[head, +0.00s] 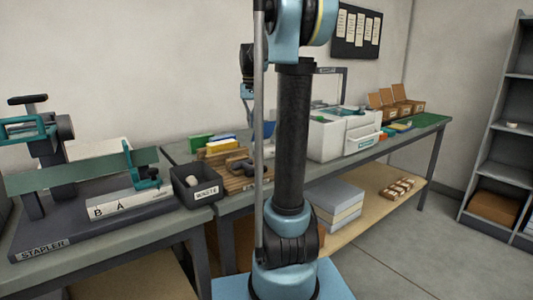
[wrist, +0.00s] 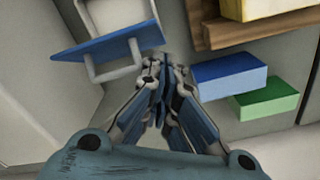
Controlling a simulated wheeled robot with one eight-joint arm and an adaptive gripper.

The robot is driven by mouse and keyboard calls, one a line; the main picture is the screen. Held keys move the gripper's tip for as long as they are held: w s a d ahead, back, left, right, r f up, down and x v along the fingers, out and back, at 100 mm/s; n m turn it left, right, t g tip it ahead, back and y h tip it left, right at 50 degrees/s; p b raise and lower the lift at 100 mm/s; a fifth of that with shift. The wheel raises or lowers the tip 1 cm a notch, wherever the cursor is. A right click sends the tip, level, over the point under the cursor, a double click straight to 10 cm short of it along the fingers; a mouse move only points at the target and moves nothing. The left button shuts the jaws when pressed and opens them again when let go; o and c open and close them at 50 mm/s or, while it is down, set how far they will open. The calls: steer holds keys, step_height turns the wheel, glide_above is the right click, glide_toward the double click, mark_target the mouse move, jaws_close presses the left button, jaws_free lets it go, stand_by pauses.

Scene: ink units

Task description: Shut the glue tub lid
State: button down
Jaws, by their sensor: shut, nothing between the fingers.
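My gripper (wrist: 162,80) is shut and empty in the wrist view, its fingertips together. Just beyond and left of the fingertips is a flat blue panel (wrist: 125,42) crossing a white frame (wrist: 116,73). This may be the glue tub and its lid, but I cannot be sure. I cannot tell whether the fingertips touch it. In the head view my gripper (head: 251,110) hangs over the back of the bench, partly behind my arm. No glue tub shows clearly in the head view; my arm hides that part of the bench.
Beside the gripper lie a blue block (wrist: 230,75) and a green block (wrist: 265,100), with a yellow block (wrist: 265,7) on wood. A waste bin (head: 197,185) and stapler (head: 75,205) stand left. A white machine (head: 327,138) stands right of my arm.

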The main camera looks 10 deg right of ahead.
steer(key=shift+w, duration=0.1)
step_height(320, 180, up, 7)
steer(key=shift+w+a, duration=0.25)
steer(key=shift+w, duration=0.2)
stand_by(0.4)
steer(key=shift+s, duration=0.1)
stand_by(0.8)
